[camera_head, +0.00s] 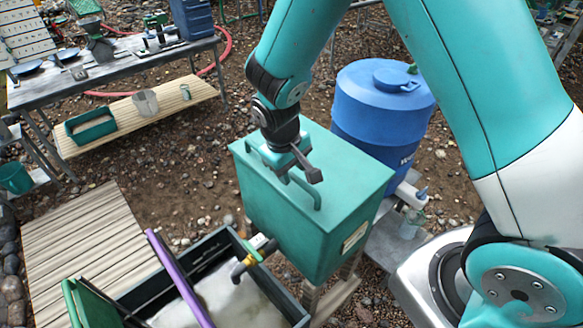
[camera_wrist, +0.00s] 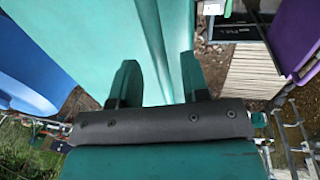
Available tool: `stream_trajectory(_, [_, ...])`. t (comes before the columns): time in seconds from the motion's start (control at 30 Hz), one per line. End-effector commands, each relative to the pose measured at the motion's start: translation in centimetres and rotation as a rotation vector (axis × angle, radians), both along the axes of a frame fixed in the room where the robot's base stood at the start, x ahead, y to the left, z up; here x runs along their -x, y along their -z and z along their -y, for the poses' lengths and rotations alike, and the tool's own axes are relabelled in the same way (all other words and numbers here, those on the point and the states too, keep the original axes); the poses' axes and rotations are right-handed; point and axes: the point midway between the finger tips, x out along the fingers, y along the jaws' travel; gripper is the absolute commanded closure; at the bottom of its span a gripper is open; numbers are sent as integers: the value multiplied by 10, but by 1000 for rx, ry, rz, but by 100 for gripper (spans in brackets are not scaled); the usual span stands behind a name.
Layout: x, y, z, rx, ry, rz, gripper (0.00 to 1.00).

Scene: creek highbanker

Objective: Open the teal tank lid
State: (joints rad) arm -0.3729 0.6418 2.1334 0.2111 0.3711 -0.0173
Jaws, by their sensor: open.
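The teal tank (camera_head: 290,222) stands in the middle of the head view with its flat teal lid (camera_head: 350,165) lying closed on top. A teal bar handle (camera_head: 312,196) sits along the lid's front-left edge. My gripper (camera_head: 302,170) is at that edge, over the handle, and hides part of it. In the wrist view my gripper (camera_wrist: 158,82) has its two dark fingers apart. Teal surface lies between and beyond the fingers, with a ridge running between them. I cannot tell whether the fingers touch the handle.
A blue water barrel (camera_head: 380,110) stands close behind the tank. A dark-rimmed trough (camera_head: 225,295) with a purple bar (camera_head: 180,278) lies in front, beside a yellow-and-black valve (camera_head: 253,258). A wooden pallet (camera_head: 85,250) is at left. Gravel ground between pallet and tank is clear.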

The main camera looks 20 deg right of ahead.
Motion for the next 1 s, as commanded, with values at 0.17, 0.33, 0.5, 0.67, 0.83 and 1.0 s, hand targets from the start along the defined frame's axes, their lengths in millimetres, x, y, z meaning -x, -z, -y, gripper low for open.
stream_trajectory(0.17, [-1,10,2,0,0,1,58])
stream_trajectory(0.33, [-1,11,2,0,0,1,58])
stream_trajectory(0.5, [-1,11,2,0,0,1,76])
stream_trajectory(0.67, [-1,11,2,-1,0,1,100])
stream_trajectory(0.83, [-1,9,1,-4,-1,0,100])
stream_trajectory(1.0, [-2,0,-7,-33,-17,-10,100])
